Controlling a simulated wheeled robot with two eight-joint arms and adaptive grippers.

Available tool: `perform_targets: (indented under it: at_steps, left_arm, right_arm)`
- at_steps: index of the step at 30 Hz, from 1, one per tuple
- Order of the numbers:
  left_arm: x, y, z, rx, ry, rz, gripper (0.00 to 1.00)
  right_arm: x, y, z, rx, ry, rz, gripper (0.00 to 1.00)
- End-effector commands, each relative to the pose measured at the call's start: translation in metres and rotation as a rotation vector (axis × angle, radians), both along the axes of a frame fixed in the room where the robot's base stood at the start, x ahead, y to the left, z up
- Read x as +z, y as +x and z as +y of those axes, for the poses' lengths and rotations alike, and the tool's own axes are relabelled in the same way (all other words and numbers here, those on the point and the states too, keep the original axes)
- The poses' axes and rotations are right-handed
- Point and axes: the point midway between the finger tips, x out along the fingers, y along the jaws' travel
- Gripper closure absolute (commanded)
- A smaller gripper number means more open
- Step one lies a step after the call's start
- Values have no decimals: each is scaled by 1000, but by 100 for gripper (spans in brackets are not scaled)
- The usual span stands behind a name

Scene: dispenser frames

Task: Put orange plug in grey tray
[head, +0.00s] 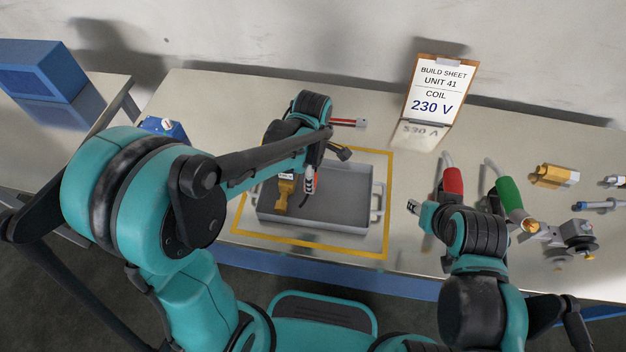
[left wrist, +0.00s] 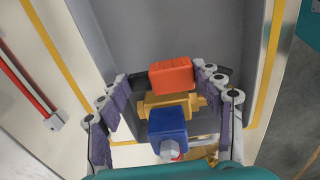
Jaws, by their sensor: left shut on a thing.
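The orange plug (left wrist: 172,75) is between the fingertips of my left gripper (left wrist: 176,79), which is shut on it. In the head view my left gripper (head: 318,172) is over the grey tray (head: 350,208); I cannot make out the plug there. The tray's floor and wall also show in the left wrist view (left wrist: 213,30). A brass fitting (head: 284,192) is in the tray's left part. In the left wrist view a brass part (left wrist: 165,104) and a blue block (left wrist: 167,128) show below the plug. My right gripper (head: 414,207) is at the right; its jaw opening is unclear.
A yellow outline (head: 391,190) surrounds the tray. A red-handled piece (head: 452,181), a green-handled piece (head: 509,194) and a brass block (head: 554,175) are at the right. A build sheet (head: 436,92) stands at the back. A blue box (head: 165,128) is at the left.

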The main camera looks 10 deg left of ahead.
Motion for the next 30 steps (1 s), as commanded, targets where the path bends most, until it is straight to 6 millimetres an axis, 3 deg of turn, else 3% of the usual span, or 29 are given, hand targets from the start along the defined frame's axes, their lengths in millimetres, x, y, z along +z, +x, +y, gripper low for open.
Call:
perform_targets:
  at_steps: [5,17,18,19,30]
  left_arm:
    - [-30,0,0,0,0,0,64]
    - [-35,0,0,0,0,0,64]
    - [-33,0,0,0,0,0,24]
    - [-33,0,0,0,0,0,16]
    - [-31,0,0,0,0,0,14]
  right_arm:
    - [-17,0,0,0,0,0,60]
    - [-19,0,0,0,0,0,60]
    - [-18,0,0,0,0,0,60]
    - [-17,0,0,0,0,0,60]
    - [-15,0,0,0,0,0,60]
